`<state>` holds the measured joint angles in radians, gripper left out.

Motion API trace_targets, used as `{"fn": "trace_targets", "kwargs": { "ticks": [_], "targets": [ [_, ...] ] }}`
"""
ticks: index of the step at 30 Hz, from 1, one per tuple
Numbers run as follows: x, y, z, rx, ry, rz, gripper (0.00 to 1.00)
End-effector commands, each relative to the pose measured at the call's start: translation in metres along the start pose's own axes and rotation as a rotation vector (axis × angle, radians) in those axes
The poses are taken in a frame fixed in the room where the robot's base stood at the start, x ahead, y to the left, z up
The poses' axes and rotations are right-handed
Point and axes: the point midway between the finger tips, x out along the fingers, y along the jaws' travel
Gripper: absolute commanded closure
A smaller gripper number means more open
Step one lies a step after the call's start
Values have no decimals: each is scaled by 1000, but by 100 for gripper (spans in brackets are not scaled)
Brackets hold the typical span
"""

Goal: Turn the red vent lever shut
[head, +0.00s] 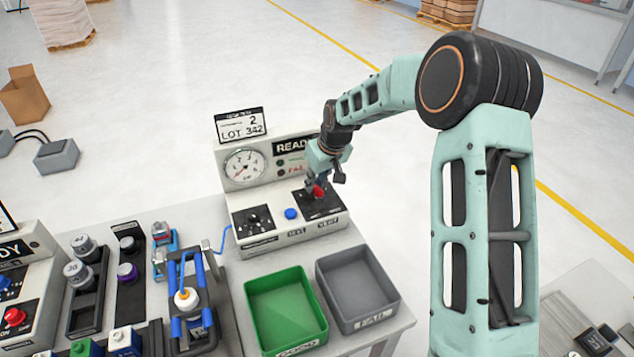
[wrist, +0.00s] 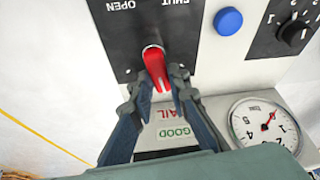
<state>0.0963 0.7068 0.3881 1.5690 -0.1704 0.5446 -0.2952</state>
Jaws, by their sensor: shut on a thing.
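The red vent lever (head: 318,191) sits on the black VENT plate at the right of the test station's front panel. In the wrist view the red lever (wrist: 156,68) extends from its pivot toward the bottom of the picture. The words SHUT and OPEN show upside down on the plate (wrist: 118,30). My gripper (head: 318,183) reaches down onto the lever from above and behind. In the wrist view its two fingers (wrist: 156,82) stand on either side of the lever, and the gripper is shut on it.
A blue button (head: 291,213) and a black dial (head: 253,220) sit left of the lever. A pressure gauge (head: 245,166) is above them. A green tray (head: 285,312) and a grey tray (head: 357,289) stand in front. A fixture with blue bars (head: 188,300) stands at left.

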Motion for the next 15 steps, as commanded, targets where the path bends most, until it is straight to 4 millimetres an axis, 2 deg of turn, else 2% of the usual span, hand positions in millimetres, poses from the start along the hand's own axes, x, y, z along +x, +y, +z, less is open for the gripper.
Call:
{"fn": "trace_targets", "kwargs": {
  "ticks": [15],
  "targets": [
    [0,-6,1,-404,0,-168,100]
  ]
}}
